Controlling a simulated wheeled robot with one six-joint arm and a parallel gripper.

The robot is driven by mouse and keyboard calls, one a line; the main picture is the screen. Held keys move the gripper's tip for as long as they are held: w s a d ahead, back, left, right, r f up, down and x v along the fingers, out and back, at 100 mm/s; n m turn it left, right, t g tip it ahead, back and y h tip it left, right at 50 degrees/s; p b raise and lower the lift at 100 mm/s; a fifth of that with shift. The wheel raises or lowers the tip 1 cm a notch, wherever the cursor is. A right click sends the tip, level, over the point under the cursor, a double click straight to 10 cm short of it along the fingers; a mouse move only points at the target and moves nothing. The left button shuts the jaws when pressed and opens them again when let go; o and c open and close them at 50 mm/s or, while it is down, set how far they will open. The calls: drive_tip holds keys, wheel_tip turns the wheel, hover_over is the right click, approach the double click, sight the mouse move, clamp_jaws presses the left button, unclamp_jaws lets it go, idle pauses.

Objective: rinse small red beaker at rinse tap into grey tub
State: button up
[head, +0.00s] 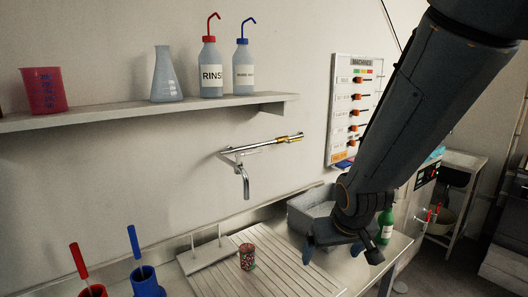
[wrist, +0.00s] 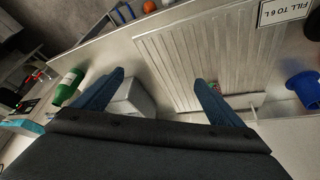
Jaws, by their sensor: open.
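The small red beaker (head: 247,257), dark red and speckled, stands upright on the ribbed draining board. In the wrist view only a sliver of something reddish (wrist: 213,84) shows beside the right finger. The rinse tap (head: 243,172) is a chrome wall spout above the board. The grey tub (head: 303,211) stands at the back right of the board, partly hidden behind my arm; it also shows between my fingers in the wrist view (wrist: 135,100). My gripper (head: 333,246) is open and empty, right of the beaker and in front of the tub; its blue fingers are spread in the wrist view (wrist: 160,90).
The ribbed draining board (head: 210,279) has bare room around the beaker. A green bottle (head: 386,226) stands right of my gripper. Red (head: 93,291) and blue (head: 147,283) holders with brushes stand front left. A shelf (head: 130,112) above carries a larger red beaker (head: 43,91), a flask and bottles.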

drive_tip(key=w+a+r+n+t+y, duration=0.2)
drive_tip(key=w+a+r+t, duration=0.2)
drive_tip(key=w+r, duration=0.45)
drive_tip(key=n+t+y+p, duration=0.2)
drive_tip(key=n+t+y, duration=0.2)
drive_tip(key=y, duration=0.3)
approach(250, 152)
drive_tip(key=r+x, duration=0.1)
drive_tip(key=x, duration=0.2)
drive_tip(key=shift+f+p+x, duration=0.2)
drive_tip(key=shift+p+x, duration=0.25)
drive_tip(key=shift+x, duration=1.45)
drive_tip(key=shift+f+p+x, duration=0.25)
drive_tip(key=shift+p+x, duration=0.2)
drive_tip(key=shift+x, duration=1.5)
drive_tip(key=shift+s, duration=0.15)
drive_tip(key=shift+c, duration=0.6)
drive_tip(key=c, duration=1)
drive_tip(key=shift+t, duration=0.3)
